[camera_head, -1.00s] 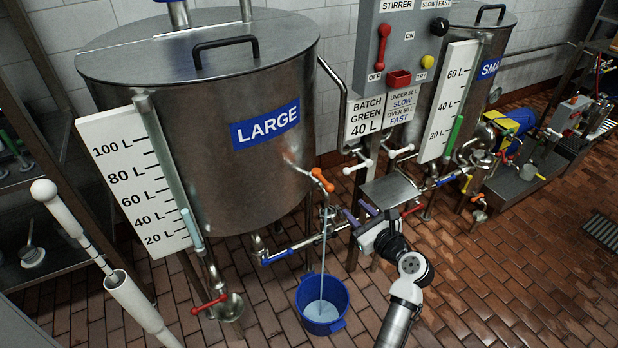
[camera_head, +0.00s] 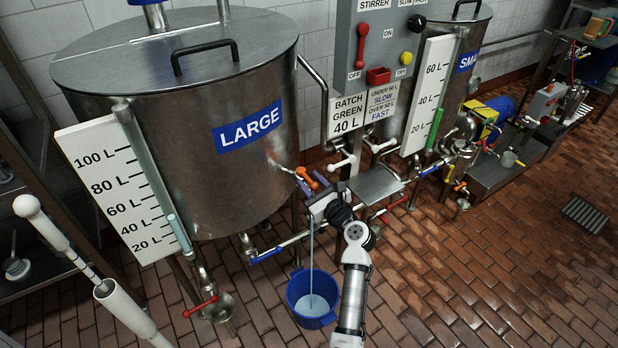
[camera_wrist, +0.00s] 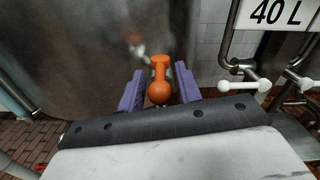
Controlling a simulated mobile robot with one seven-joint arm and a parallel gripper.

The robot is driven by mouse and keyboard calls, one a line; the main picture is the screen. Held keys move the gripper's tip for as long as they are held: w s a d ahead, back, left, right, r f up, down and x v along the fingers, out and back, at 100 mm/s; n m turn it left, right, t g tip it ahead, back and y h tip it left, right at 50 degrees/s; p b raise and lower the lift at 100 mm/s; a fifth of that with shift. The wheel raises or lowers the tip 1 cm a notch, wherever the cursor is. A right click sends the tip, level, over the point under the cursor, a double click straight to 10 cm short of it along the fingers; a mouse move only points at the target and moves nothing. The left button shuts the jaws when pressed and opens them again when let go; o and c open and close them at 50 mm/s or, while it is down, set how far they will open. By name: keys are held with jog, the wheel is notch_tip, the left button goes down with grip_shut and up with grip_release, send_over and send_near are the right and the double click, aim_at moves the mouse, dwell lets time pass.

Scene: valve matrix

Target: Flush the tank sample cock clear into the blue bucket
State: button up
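The large tank (camera_head: 190,130) bears a blue LARGE label. Its sample cock has an orange handle (camera_head: 308,178) low on the tank's right side. A thin pale stream (camera_head: 312,245) falls below it into the blue bucket (camera_head: 292,292), which holds some pale liquid (camera_head: 313,306). My gripper (camera_head: 314,198) is at the cock. In the wrist view, the purple fingers of my gripper (camera_wrist: 160,70) stand apart on either side of the orange handle (camera_wrist: 160,84), with visible gaps. The cock's body is partly hidden behind the handle and gripper.
White-handled valves (camera_head: 342,160) and a small metal plate (camera_head: 374,185) are to the right of the cock. A blue-banded pipe (camera_head: 268,254) runs low behind the bucket. A red-handled valve (camera_head: 201,307) is at lower left. The tiled floor at right is mostly clear.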

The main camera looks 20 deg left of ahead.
jog(key=shift+w+a, duration=0.45)
jog(key=shift+a, duration=0.1)
grip_shut()
